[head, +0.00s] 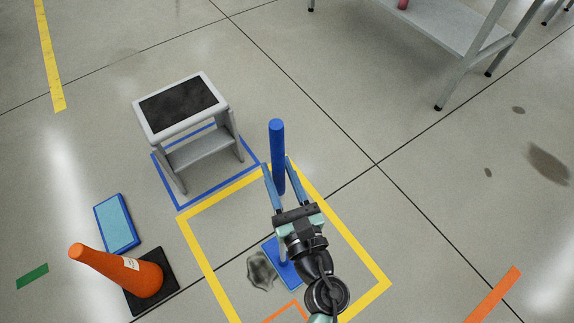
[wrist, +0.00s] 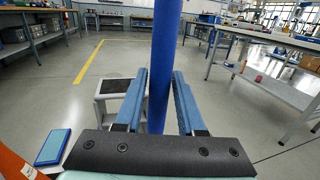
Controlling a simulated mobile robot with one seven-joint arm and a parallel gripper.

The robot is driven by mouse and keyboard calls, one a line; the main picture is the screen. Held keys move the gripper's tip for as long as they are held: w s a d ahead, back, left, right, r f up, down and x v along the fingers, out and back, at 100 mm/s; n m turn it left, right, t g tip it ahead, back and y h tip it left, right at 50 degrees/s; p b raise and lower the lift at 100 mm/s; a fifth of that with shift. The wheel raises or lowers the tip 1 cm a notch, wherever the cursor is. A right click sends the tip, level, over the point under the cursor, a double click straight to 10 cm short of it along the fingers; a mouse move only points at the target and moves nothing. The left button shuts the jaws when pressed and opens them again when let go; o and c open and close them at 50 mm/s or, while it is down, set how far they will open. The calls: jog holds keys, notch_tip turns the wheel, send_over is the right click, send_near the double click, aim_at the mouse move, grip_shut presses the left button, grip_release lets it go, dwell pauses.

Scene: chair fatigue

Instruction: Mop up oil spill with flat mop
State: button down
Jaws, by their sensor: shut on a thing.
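The flat mop has an upright blue handle (head: 277,135) and a flat blue head (head: 282,262) on the floor, partly hidden by my arm. My gripper (head: 277,166) is shut on the handle below its top end. In the wrist view the handle (wrist: 163,65) stands between the two blue fingers (wrist: 160,78). The oil spill (head: 261,270) is a dark grey patch inside the yellow floor outline, just left of the mop head. I cannot tell whether the head touches its edge.
A grey step stool (head: 190,122) stands behind, in a blue outline. An orange cone (head: 118,272) and a blue-rimmed pad or tray (head: 117,222) are at left. A metal table (head: 440,25) is at upper right. Dark floor stains (head: 547,163) lie far right. The floor between is clear.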

jog(key=shift+s+a+b, duration=5.5)
jog(key=shift+s+a, duration=2.85)
jog(key=shift+a, duration=2.35)
jog(key=w+d+p, duration=0.3)
jog(key=w+d, duration=0.1)
jog(key=d, duration=0.3)
jog(key=shift+w, duration=0.4)
jog(key=shift+w+d+r+p, duration=0.1)
jog(key=shift+w+d+p, duration=0.25)
jog(key=shift+w+d, duration=0.25)
jog(key=shift+w+d+f+p, duration=0.1)
jog(key=shift+w+d+p, duration=0.35)
jog(key=shift+d, duration=0.4)
jog(key=shift+w+d+r+p, duration=0.1)
jog(key=shift+w+d+p, duration=0.2)
jog(key=shift+w+d, duration=0.3)
